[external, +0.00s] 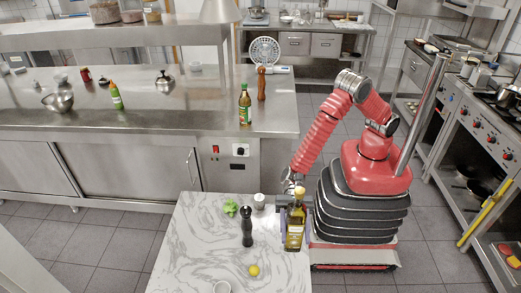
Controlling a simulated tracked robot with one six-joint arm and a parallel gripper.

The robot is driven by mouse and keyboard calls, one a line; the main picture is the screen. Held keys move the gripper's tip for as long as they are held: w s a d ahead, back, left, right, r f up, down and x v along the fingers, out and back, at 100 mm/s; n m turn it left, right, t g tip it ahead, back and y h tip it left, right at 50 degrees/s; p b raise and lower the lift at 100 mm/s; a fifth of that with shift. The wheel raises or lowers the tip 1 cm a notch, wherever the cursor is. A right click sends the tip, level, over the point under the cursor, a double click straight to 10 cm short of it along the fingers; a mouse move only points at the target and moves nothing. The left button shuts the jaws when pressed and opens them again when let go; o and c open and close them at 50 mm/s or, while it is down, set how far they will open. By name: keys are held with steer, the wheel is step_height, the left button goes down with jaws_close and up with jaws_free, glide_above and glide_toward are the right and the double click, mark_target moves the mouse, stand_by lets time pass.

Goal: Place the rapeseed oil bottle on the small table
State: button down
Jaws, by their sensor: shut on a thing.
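A bottle of yellow oil (294,232), likely the rapeseed oil, is upright at the right edge of the small table (200,245), which has a white marbled top. My gripper (294,200) is at the bottle's upper part and shut on it. The fingers are small and partly hidden by the bottle. I cannot tell whether the bottle's base touches the tabletop or hangs just above or beside its edge.
The small table holds a dark pepper mill (247,226), green herbs (230,208), a lemon (254,270) and small white cups (259,200). Its left half is clear. The steel counter (180,115) behind holds another oil bottle (245,106) and a wooden mill (262,83).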

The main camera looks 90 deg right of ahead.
step_height(320, 180, down, 15)
steer(key=shift+r, duration=0.15)
stand_by(0.6)
steer(key=shift+f, duration=2.95)
steer(key=shift+f, duration=2.05)
steer(key=c, duration=0.8)
jaws_free()
steer(key=shift+f, duration=0.2)
steer(key=shift+c, duration=0.2)
steer(key=shift+r, duration=0.1)
